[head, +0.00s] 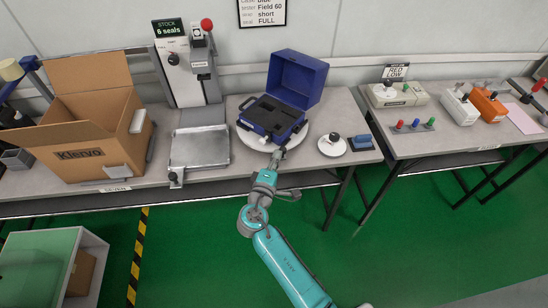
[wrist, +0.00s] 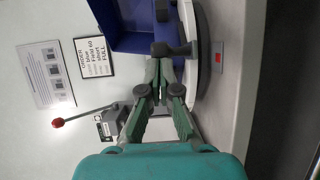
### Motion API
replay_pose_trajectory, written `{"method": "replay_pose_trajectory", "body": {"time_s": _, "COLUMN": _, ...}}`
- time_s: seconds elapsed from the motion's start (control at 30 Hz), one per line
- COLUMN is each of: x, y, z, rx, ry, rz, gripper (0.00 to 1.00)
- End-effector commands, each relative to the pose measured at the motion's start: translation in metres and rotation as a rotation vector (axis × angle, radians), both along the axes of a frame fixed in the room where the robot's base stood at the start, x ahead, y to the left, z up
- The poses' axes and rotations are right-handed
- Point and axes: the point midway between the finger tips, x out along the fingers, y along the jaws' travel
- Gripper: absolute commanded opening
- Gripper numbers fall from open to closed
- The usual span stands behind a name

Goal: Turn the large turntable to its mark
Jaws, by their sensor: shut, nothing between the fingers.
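The large turntable (head: 249,143) is a pale disc on the bench, mostly hidden under an open blue case (head: 298,80) with a black foam insert. Its rim also shows in the wrist view (wrist: 203,80). My gripper (head: 280,153) is at the disc's front edge. In the wrist view my gripper (wrist: 165,62) has its fingers together, with nothing seen held. The fingertips are close to a dark knob-like part (wrist: 171,49) by the case; I cannot tell if they touch it. A small plate with a red patch (wrist: 218,57) lies just outside the rim.
A smaller white disc with a knob (head: 333,150) and a blue block (head: 360,142) stand to the right. A metal tray (head: 200,148) and a lever press (head: 190,75) stand left, beyond them an open cardboard box (head: 88,130). The bench front edge is close.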

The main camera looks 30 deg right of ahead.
Motion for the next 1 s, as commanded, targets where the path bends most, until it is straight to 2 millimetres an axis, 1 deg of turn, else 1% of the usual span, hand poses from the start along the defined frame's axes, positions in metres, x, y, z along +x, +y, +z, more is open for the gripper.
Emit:
{"method": "replay_pose_trajectory", "body": {"time_s": 0.47, "x": -0.005, "y": -0.013, "z": 0.0, "rx": 0.001, "ry": -0.001, "rz": 0.062, "gripper": 0.0}}
{"method": "replay_pose_trajectory", "body": {"time_s": 0.67, "x": -0.009, "y": -0.028, "z": 0.0, "rx": 0.001, "ry": -0.001, "rz": 0.134, "gripper": 0.0}}
{"method": "replay_pose_trajectory", "body": {"time_s": 0.83, "x": -0.013, "y": -0.046, "z": 0.0, "rx": 0.002, "ry": -0.003, "rz": 0.217, "gripper": 0.0}}
{"method": "replay_pose_trajectory", "body": {"time_s": 1.0, "x": -0.013, "y": -0.061, "z": 0.001, "rx": 0.001, "ry": -0.002, "rz": 0.219, "gripper": 0.0}}
